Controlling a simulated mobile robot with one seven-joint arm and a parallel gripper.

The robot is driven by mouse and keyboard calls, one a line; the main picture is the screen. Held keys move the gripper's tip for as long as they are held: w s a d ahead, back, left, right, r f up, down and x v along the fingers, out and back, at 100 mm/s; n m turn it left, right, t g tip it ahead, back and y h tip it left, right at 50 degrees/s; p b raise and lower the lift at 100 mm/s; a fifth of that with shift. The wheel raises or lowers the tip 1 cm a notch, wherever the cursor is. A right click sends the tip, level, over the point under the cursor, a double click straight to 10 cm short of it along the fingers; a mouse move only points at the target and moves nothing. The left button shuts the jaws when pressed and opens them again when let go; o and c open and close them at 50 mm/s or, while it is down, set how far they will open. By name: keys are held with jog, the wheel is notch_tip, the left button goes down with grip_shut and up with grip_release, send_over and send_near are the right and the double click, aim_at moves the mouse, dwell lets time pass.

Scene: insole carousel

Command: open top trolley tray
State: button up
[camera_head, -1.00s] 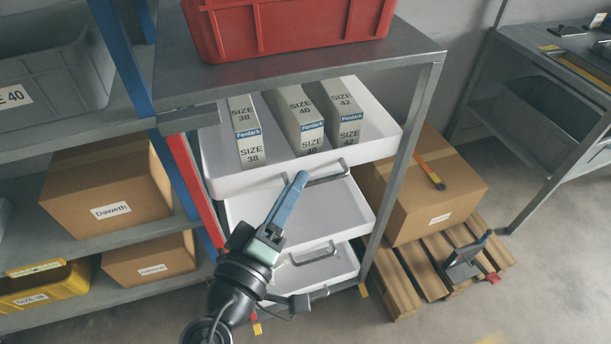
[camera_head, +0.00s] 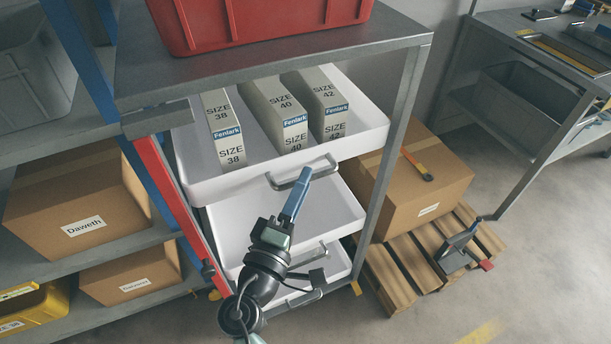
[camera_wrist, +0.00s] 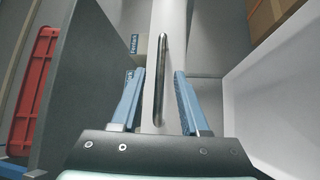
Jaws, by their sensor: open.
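The top trolley tray (camera_head: 235,187) is white and holds several grey boxes, among them the SIZE 38 (camera_head: 222,130), SIZE 40 (camera_head: 276,112) and SIZE 42 (camera_head: 320,103) boxes. Its metal bar handle (camera_head: 283,184) is on the front face. A gap shows on both sides of the handle. Whether a finger touches it I cannot tell.
A red bin (camera_head: 260,22) stands on the grey top (camera_head: 290,55) above the trays. Lower white trays (camera_head: 330,215) sit below. A shelf with cartons (camera_head: 85,200) is at left. A carton (camera_head: 415,190) on a pallet (camera_head: 400,265) stands at right. Floor in front is clear.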

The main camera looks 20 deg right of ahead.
jog(key=shift+x, duration=1.05)
grip_shut()
dwell(0.7)
